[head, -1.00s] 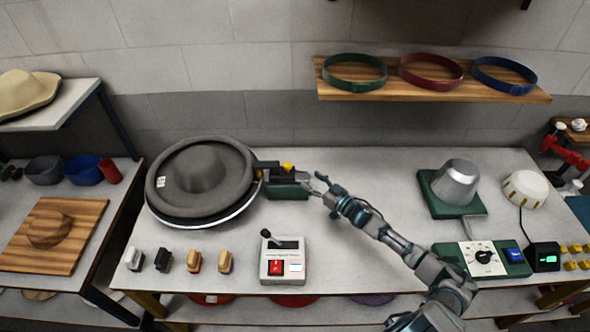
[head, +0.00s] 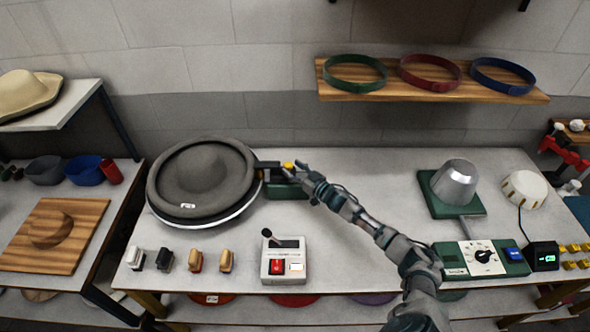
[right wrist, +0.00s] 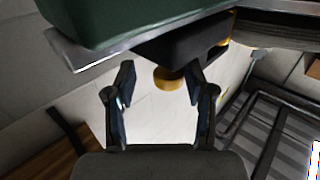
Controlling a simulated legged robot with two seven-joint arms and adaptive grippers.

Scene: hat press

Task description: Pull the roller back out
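The roller unit is a green block (head: 289,193) with a dark arm (head: 268,165) and a yellow knob (head: 287,166) on top. Its dark arm reaches to the brim edge of the grey hat (head: 201,168). My right gripper (head: 293,174) is at the knob's right side in the head view. In the right wrist view, the right gripper (right wrist: 160,82) is open. The yellow knob (right wrist: 168,78) shows between its fingertips, with gaps on both sides. The roller's contact with the brim is too small to judge. My left gripper is not in view.
A control box (head: 286,262) with a lever and red switch stands at the table front. Several brushes (head: 196,260) stand left of it. A metal hat block (head: 454,183) stands to the right. The table behind my right arm is clear.

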